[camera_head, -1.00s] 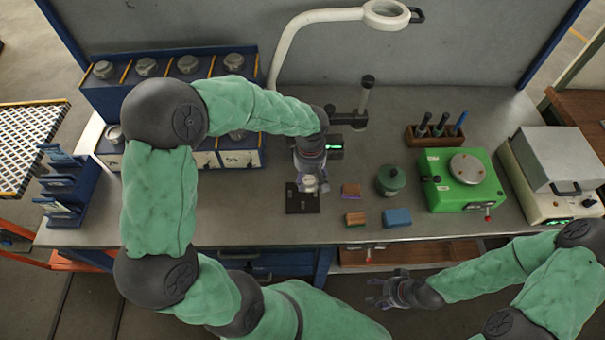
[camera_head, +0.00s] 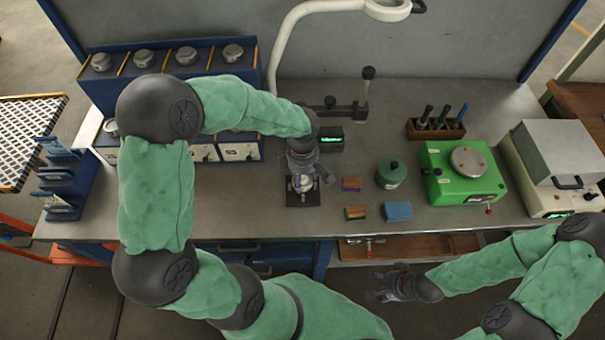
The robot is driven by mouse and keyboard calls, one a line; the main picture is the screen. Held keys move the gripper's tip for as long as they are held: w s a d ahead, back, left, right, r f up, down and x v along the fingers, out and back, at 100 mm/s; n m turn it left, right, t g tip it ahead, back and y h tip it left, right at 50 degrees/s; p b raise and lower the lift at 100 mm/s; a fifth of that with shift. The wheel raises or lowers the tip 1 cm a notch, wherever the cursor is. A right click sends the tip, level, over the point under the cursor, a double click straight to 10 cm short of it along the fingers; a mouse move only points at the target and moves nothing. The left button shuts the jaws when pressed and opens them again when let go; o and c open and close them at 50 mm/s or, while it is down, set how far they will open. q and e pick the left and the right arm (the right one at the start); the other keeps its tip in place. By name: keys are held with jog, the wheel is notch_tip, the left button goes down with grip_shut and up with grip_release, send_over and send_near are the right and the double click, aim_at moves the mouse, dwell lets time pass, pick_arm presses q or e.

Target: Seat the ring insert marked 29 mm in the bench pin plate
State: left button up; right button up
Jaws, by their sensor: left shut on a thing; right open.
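My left gripper (camera_head: 303,182) points down over the dark pin plate (camera_head: 306,199) on the bench. It is shut on a light metal ring insert (camera_head: 303,184), which sits low over the middle of the plate. The fingers and wrist partly cover the ring. I cannot tell whether the ring touches the plate or is down on its pins, and its marking is too small to read. My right gripper (camera_head: 374,286) is open and empty, in front of the bench's front edge.
Several metal pieces stand in the blue rack (camera_head: 165,88) at back left. Small blocks (camera_head: 356,212), a blue block (camera_head: 398,211), a green round container (camera_head: 391,174) and a green machine (camera_head: 461,174) lie to the right. A lamp arm (camera_head: 281,50) rises behind.

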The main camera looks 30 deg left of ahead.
pick_arm(q)
jog(key=shift+f+b, duration=0.4)
jog(key=shift+f, duration=0.45)
jog(key=shift+s+d+f, duration=0.15)
jog(key=shift+s+f, duration=0.3)
jog(key=shift+f, duration=0.05)
jog(key=shift+s+f+b, duration=0.15)
jog(key=shift+b, duration=0.65)
jog(key=shift+w+r+p, duration=0.2)
jog(key=shift+r+p, duration=0.2)
jog(key=shift+r, duration=0.3)
dwell(0.5)
jog(key=shift+w+r, duration=0.2)
jog(key=shift+r, duration=0.1)
jog(key=shift+w+r, duration=0.1)
jog(key=shift+w, duration=0.15)
dwell(0.8)
jog(key=shift+f+b, duration=0.3)
jog(key=shift+b, duration=0.1)
jog(key=shift+s+f+b, duration=0.1)
jog(key=shift+f+b, duration=0.15)
jog(key=shift+b, duration=0.05)
